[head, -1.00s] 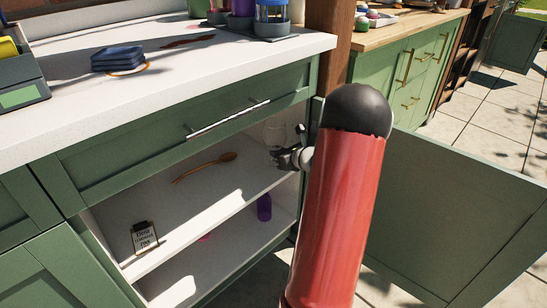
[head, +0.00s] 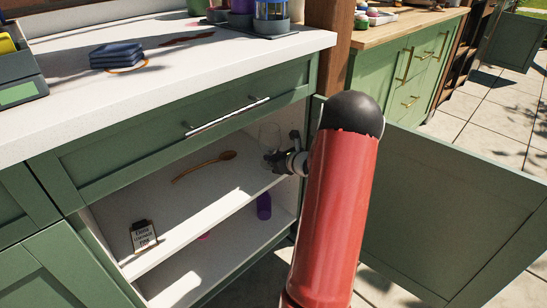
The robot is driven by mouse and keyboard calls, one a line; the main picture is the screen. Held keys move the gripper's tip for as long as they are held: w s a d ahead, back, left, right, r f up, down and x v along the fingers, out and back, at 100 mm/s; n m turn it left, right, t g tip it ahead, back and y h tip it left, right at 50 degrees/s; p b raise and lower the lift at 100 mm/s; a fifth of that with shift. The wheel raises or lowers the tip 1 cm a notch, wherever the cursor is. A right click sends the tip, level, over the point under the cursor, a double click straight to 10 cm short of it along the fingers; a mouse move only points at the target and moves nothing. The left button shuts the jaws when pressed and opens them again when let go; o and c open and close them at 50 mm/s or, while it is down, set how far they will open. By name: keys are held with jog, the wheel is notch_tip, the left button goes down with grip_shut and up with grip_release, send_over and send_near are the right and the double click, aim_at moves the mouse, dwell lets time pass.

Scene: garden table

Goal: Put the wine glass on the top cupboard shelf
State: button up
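The wine glass (head: 268,134) is clear and faint in the head view. It stands upright, or nearly so, at the right end of the top shelf (head: 215,198) inside the open cupboard, below the drawer front. My gripper (head: 275,160) is at the glass's lower part, reaching in from the right. The glass's stem and foot are hidden or too small to make out. Whether the fingers touch the glass, and whether the glass rests on the shelf, I cannot tell. My red arm link covers the cupboard's right edge.
A wooden spoon (head: 205,166) lies on the top shelf, left of my gripper. A small sign (head: 143,236) stands at the shelf's front left. A purple bottle (head: 264,206) is on the lower shelf. The open green door (head: 455,215) stands to the right of my arm.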

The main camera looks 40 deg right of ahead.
jog(key=shift+o, duration=0.9)
